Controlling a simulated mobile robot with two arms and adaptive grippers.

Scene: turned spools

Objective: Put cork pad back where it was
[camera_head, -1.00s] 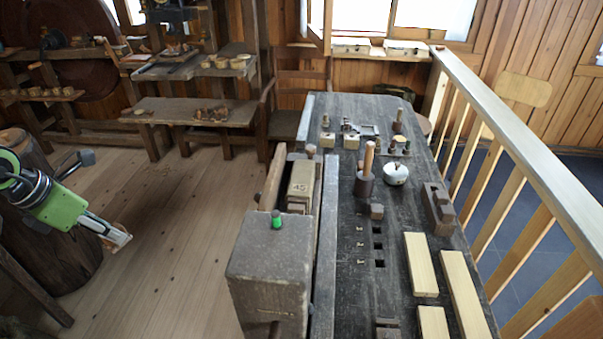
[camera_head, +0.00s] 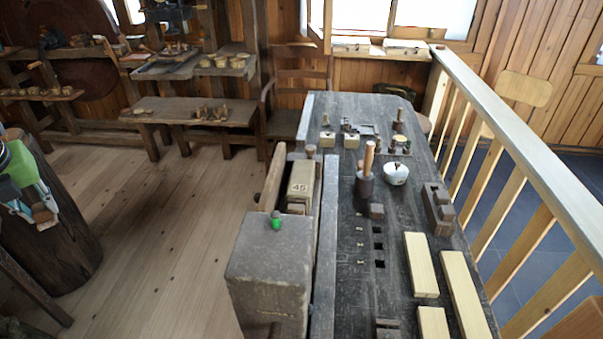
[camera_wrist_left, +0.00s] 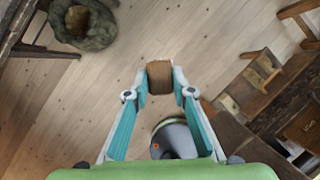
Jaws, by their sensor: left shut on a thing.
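My left gripper (camera_head: 42,213) is at the left edge of the head view, in front of the dark wooden stump. It is shut on a small brown block, which looks like the cork pad (camera_wrist_left: 159,77). In the left wrist view the pad sits between the two fingertips of the left gripper (camera_wrist_left: 160,76), above the plank floor. In the head view the pad (camera_head: 43,214) is small and partly covered by the fingers. My right gripper is in neither view.
The dark stump (camera_head: 72,245) stands behind the left gripper. A long dark workbench (camera_head: 340,215) with wood strips, a mallet and a white pot fills the middle right. Open plank floor (camera_head: 165,230) lies between. A low bench (camera_head: 170,112) with small turned pieces stands at the back left.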

